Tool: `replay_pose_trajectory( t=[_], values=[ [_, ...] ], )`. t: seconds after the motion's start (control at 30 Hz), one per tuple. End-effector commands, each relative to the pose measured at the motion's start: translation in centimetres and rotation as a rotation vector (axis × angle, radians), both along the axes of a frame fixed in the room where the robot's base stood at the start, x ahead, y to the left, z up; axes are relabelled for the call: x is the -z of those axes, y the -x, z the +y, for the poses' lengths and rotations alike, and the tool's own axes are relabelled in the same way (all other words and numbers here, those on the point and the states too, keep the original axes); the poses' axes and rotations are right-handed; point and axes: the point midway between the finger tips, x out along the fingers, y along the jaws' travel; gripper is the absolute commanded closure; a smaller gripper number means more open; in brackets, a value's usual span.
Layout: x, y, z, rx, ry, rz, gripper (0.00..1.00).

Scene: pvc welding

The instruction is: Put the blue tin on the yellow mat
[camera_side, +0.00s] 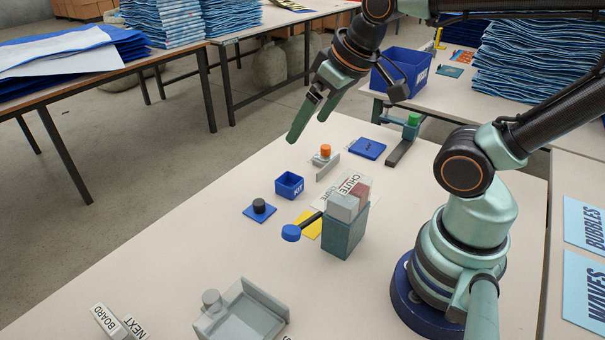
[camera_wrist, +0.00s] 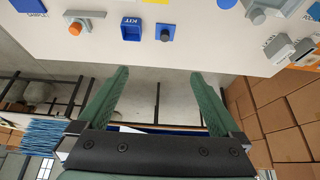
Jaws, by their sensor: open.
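A round blue piece (camera_side: 290,232), the only thing I see that could be the blue tin, is at the end of a dark rod by a grey-green box. I cannot tell whether it is joined to the rod. The yellow mat (camera_side: 306,225) lies flat just behind it, partly hidden by the rod and box. A bit of yellow (camera_wrist: 163,5) shows at the top of the wrist view. My gripper (camera_side: 306,130) is open and empty, high near the table's far edge, away from both. Its two green fingers are spread in the wrist view (camera_wrist: 159,73).
A blue KIT box (camera_side: 289,186), a blue pad with a black knob (camera_side: 259,206) and an orange-topped fixture (camera_side: 325,155) stand nearby. A teal box (camera_side: 345,235) holding blocks stands right of the mat. A grey tray (camera_side: 243,314) is in front.

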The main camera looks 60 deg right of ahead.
Motion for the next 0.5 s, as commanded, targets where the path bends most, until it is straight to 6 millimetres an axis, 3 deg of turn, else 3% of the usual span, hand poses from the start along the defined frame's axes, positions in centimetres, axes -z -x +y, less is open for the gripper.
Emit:
replay_pose_trajectory(
  t=[0.33, 0.5],
  values=[
    [0.0, -0.3, -0.2, 0.028, -0.012, 0.011, 0.00],
    [0.3, -2.1, -1.1, 0.215, -0.088, 0.081, 0.00]
  ],
)
